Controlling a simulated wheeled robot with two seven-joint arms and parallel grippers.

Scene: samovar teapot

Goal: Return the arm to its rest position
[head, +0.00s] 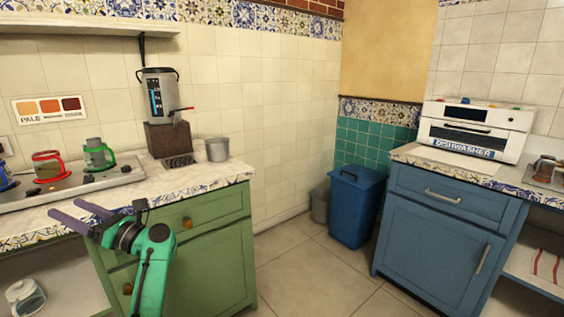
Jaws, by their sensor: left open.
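My left arm comes in from the bottom left of the head view, green with a dark wrist. My left gripper (72,214) is open, with its two purple fingers spread and nothing between them. It shows in front of the front edge of the left counter (205,179). My right gripper is not in view. A silver samovar (161,96) with a red-handled tap stands on a brown block at the back of the counter. A grey metal pot (217,149) stands to its right.
Green cabinet drawers (190,222) lie close behind my arm. A glass teapot (25,297) sits on the low shelf. A blue bin (356,207) and blue cabinet (437,248) stand right; the floor between is clear.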

